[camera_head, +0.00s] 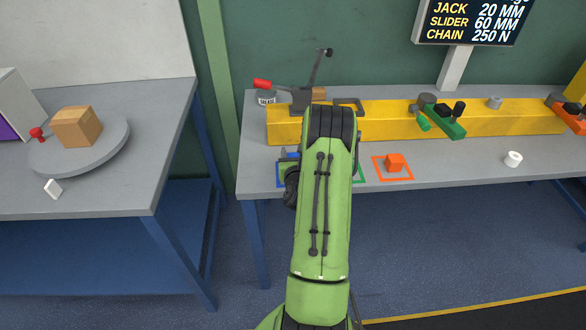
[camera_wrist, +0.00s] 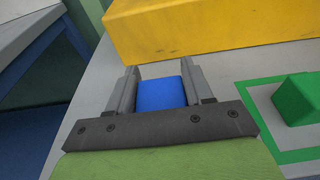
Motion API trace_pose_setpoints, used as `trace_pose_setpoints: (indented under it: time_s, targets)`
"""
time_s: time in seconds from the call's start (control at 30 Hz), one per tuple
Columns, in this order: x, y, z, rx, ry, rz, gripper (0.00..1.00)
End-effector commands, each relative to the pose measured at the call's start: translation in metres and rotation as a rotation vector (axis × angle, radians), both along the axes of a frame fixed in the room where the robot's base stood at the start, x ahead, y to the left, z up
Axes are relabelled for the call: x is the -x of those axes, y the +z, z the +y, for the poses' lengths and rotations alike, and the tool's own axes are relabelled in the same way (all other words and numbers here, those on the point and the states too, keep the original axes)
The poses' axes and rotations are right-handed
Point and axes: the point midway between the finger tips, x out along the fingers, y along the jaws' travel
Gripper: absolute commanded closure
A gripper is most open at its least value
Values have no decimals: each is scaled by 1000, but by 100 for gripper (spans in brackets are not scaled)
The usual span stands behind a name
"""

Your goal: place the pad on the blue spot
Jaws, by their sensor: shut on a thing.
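The pad appears to be the blue block (camera_wrist: 160,93), which sits between the two fingers of my gripper (camera_wrist: 160,70) in the wrist view. The fingers are shut on its sides. In the head view my green arm reaches over the front left of the right-hand bench, and it hides most of my gripper and the block. The blue spot is a blue outlined square (camera_head: 252,180) at the bench's left front, partly hidden by my arm. The blue outline does not show in the wrist view, so I cannot tell whether the block touches the bench.
A yellow beam (camera_head: 385,117) runs behind, carrying clamps. A green block (camera_wrist: 297,98) lies in a green outline (camera_wrist: 268,82) to the right. An orange block (camera_head: 394,162) sits in an orange outline (camera_head: 380,176).

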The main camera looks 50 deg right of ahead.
Motion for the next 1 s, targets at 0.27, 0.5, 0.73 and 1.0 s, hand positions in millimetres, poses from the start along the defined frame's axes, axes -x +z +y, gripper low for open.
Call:
trace_pose_setpoints:
  time_s: [0.27,0.5,0.73,1.0]
  targets:
    - [0,-24,0,1,0,-1,82]
    - [0,-27,0,-1,0,0,46]
    - [0,-26,0,-1,0,1,24]
    - [0,-22,0,1,1,1,24]
